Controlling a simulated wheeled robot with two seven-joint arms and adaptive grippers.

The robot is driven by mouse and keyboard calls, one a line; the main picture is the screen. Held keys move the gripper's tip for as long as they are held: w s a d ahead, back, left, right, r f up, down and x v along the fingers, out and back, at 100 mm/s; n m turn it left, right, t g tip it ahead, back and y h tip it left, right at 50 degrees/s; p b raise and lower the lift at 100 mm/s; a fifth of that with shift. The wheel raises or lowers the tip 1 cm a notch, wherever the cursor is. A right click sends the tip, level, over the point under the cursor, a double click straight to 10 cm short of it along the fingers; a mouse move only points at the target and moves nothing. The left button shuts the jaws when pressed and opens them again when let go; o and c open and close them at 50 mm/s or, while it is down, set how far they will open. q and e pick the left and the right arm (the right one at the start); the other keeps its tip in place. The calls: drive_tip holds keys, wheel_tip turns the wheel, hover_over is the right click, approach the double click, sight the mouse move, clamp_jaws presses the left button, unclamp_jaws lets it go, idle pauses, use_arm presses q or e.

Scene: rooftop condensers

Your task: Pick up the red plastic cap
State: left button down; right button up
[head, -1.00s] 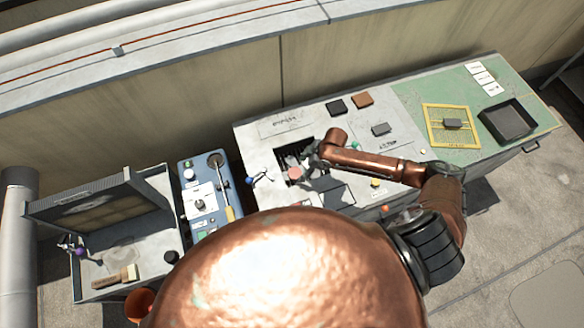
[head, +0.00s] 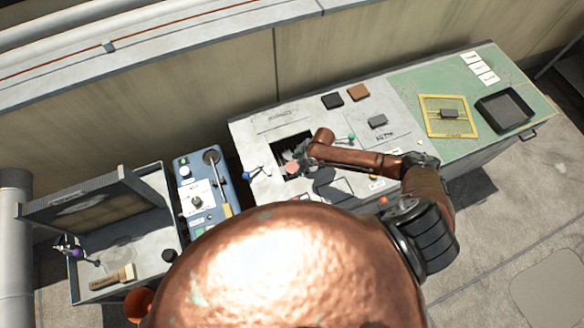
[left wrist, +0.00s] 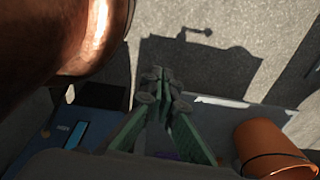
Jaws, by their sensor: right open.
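The red plastic cap (head: 291,168) shows as a small dull-red disc at the dark square opening (head: 280,148) in the light grey bench panel. My right gripper (head: 296,158) is open, just above and beside the cap in the head view. Its fingers are dark and small against the opening, so I cannot tell whether they touch the cap. My left gripper (left wrist: 160,86) shows in the left wrist view with its fingertips together and nothing visible between them. It is hidden in the head view.
A black tray (head: 505,111) and yellow frame (head: 432,104) lie on the green right end. A blue control box (head: 186,173) and a grey bin with a brush (head: 113,278) stand left.

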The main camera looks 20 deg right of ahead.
drive_tip(key=c, duration=0.9)
use_arm(q)
drive_tip(key=shift+s+f, duration=0.1)
drive_tip(key=shift+s, duration=1)
drive_tip(key=shift+w, duration=0.2)
use_arm(e)
drive_tip(key=shift+r, duration=0.15)
